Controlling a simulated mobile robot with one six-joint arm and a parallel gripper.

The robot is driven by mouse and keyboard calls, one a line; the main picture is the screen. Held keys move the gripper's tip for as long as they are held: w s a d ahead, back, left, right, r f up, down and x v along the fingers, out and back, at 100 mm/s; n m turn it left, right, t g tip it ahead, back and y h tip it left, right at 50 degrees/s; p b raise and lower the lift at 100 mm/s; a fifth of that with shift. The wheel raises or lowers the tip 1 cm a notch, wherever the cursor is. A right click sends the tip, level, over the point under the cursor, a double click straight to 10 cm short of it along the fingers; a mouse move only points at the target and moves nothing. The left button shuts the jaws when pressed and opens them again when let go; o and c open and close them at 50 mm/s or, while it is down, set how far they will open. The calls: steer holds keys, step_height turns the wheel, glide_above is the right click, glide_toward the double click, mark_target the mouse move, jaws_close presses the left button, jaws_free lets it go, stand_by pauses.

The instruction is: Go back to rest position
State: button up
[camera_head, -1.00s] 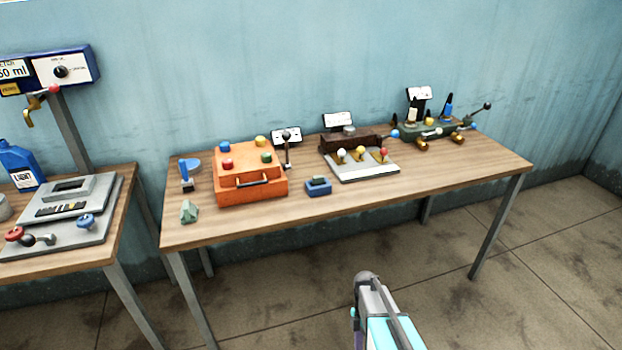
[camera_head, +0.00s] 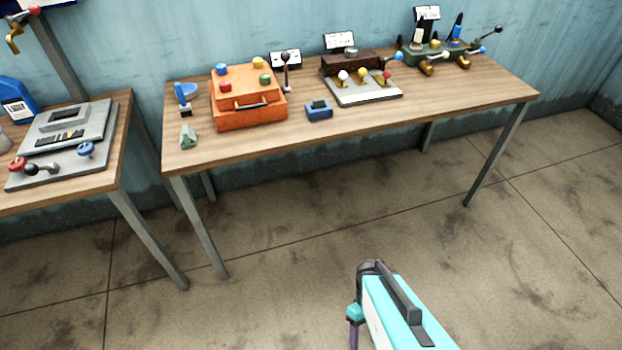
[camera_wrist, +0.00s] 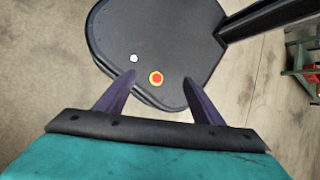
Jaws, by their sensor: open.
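My gripper shows in the wrist view (camera_wrist: 160,85) with its two dark fingers spread apart. It is open and nothing is between the fingers. In the head view my arm reaches in at the bottom centre, in front of the tables and over the floor. The gripper's fingertips cannot be made out clearly there.
The long wooden table (camera_head: 420,120) carries an orange box (camera_head: 250,108), a small blue block (camera_head: 319,110), a lever panel (camera_head: 365,92) and a green device (camera_head: 440,55). A left table (camera_head: 105,178) holds a grey panel (camera_head: 66,140) and a blue bottle (camera_head: 17,100). Floor in front is clear.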

steer(key=shift+w+d+f+m+t, duration=0.1)
steer(key=shift+w+m+t, duration=0.1)
steer(key=shift+m, duration=1)
steer(key=shift+w+a+f+m+t, duration=0.1)
steer(key=shift+w+m+t, duration=0.15)
steer(key=shift+m, duration=0.95)
steer(key=shift+w+d+m+t, duration=0.1)
steer(key=shift+w+m+t, duration=0.1)
steer(key=shift+m, duration=1)
